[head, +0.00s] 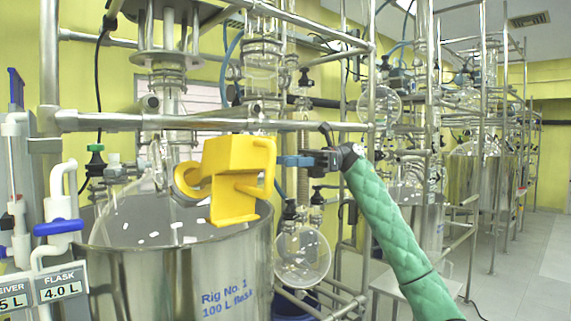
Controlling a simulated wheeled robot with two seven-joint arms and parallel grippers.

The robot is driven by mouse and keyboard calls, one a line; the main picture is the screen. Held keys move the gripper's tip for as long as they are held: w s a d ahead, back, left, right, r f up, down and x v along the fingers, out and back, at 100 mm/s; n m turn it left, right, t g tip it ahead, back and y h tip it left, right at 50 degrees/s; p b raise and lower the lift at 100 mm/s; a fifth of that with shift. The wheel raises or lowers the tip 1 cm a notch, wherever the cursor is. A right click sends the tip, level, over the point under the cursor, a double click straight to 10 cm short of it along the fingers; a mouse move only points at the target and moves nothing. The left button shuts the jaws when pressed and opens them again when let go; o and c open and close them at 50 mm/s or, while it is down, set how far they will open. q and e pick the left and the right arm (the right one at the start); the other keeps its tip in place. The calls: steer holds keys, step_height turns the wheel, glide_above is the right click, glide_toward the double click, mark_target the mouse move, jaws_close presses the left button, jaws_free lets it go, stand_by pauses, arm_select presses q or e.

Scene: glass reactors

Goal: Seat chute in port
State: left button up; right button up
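The yellow chute (238,165) is a boxy funnel with a round spout at its left and a loop handle at its right. It is in the air over the rim of the steel bath marked Rig No. 1 (180,275). My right gripper (280,161), with blue fingers, reaches in from the right and is shut on the chute's handle side. The spout is close to a tilted glass neck (158,163) of the flask in the bath. The chute covers part of that area, so I cannot tell whether they touch. My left gripper is out of view.
A horizontal steel rail (215,123) runs just above the chute. A round glass flask (302,256) hangs right of the bath. White piping with a blue valve (58,227) stands at the left. Further rigs and open floor (520,285) lie to the right.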

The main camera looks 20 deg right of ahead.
steer(key=shift+d, duration=0.1)
steer(key=o, duration=0.6)
steer(key=shift+c, duration=0.2)
steer(key=shift+d, duration=0.1)
steer(key=w+d+b, duration=0.1)
steer(key=d+b, duration=0.1)
steer(key=d, duration=0.5)
steer(key=shift+w+d+b, duration=0.2)
steer(key=shift+d+b, duration=0.05)
steer(key=shift+b, duration=0.1)
